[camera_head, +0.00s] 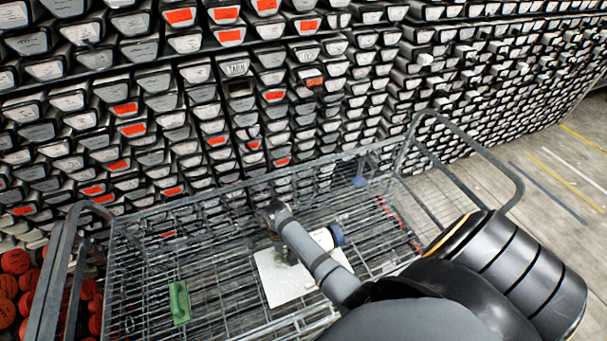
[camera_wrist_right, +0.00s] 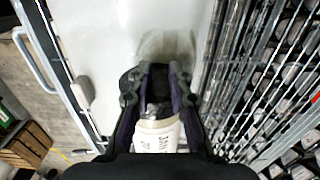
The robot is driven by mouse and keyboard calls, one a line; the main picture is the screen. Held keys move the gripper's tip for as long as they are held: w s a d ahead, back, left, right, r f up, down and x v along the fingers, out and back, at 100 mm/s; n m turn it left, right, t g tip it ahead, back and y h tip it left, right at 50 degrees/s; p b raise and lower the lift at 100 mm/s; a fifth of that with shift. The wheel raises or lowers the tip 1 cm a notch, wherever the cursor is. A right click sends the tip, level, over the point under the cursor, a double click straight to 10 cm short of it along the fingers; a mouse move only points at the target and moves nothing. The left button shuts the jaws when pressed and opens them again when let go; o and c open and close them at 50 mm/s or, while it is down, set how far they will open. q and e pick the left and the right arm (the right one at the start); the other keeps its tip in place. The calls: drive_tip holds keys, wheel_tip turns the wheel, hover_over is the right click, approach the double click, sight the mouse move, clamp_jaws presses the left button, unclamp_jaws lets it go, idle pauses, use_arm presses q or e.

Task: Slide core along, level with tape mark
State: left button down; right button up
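My right arm reaches over the wire-mesh cart (camera_head: 215,210). In the right wrist view my right gripper (camera_wrist_right: 158,72) is above a pale flat panel (camera_wrist_right: 120,30), which in the head view is a white sheet (camera_head: 280,285) in the cart. A white cylinder with dark lettering (camera_wrist_right: 157,137) shows between the finger bases, with something dark beyond it. I cannot tell whether the fingers press on either, or whether this cylinder is the core. I cannot make out a tape mark for certain. My left gripper is not in view.
A green block (camera_head: 180,302) lies in the cart left of the sheet. Raised grey handles (camera_head: 470,150) bound the cart. Stacked core liners (camera_head: 230,95) with white and red end labels fill the back. Red round pieces (camera_head: 14,285) lie at left; bare floor (camera_head: 565,180) is at right.

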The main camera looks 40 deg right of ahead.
drive_tip(key=shift+s+d, duration=1.35)
drive_tip(key=shift+d, duration=3.8)
drive_tip(key=shift+s+d, duration=1.4)
drive_tip(key=shift+d, duration=3.75)
drive_tip(key=shift+s+d, duration=1.35)
drive_tip(key=shift+d, duration=3.8)
drive_tip(key=shift+w+a, duration=0.25)
drive_tip(key=shift+a, duration=0.8)
wheel_tip(320, 180, up, 9)
